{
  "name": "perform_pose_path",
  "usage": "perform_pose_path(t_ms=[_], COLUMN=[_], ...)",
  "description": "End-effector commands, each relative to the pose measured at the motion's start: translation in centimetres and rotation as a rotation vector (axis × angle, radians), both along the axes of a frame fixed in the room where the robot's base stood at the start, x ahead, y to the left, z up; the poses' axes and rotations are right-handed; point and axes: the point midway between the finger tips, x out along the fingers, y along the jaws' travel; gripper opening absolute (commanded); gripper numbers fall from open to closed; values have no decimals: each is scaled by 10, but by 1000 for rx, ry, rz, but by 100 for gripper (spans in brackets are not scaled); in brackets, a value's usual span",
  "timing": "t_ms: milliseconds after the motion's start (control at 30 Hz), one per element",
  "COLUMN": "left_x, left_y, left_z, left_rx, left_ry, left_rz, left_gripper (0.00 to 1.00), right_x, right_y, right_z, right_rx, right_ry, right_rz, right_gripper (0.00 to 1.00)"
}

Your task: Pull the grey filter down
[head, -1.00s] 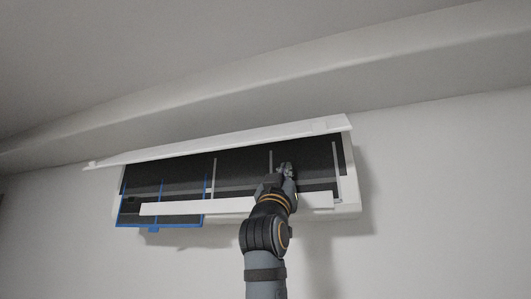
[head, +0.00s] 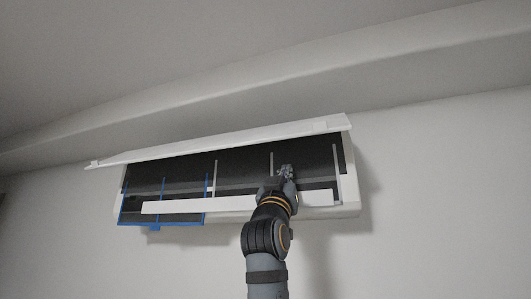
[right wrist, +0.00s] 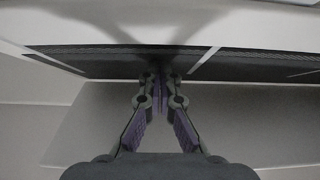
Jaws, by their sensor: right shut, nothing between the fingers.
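The grey filter (head: 243,178), a dark mesh with light grey ribs, sits in the right part of the open wall unit. Its mesh and a pale rib also show at the top of the right wrist view (right wrist: 255,64). My right gripper (head: 287,170) is in front of this filter and hides part of it. In the right wrist view its fingertips (right wrist: 160,80) are together with nothing between them, close to the dark mesh. I cannot tell whether they touch it. The filter's lower edge is mostly hidden behind the white strip and my arm. My left gripper is not in view.
A blue-framed filter (head: 180,224) hangs at the unit's left end, its lower edge below the white strip (head: 225,205). The raised white front panel (head: 220,143) overhangs the opening. The wall (head: 440,200) to the right is bare.

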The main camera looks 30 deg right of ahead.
Motion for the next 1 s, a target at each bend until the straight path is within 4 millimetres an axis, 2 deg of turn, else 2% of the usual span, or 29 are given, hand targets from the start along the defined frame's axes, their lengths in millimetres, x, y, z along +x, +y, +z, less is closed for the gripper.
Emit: perform_pose_path(t_ms=[1000], left_x=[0], left_y=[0], left_z=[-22], left_rx=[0], left_ry=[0], left_rz=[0], left_gripper=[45], right_x=[2], right_y=[-2], right_z=[-28], right_rx=[2], right_ry=[4], right_rz=[-1], right_gripper=[0])
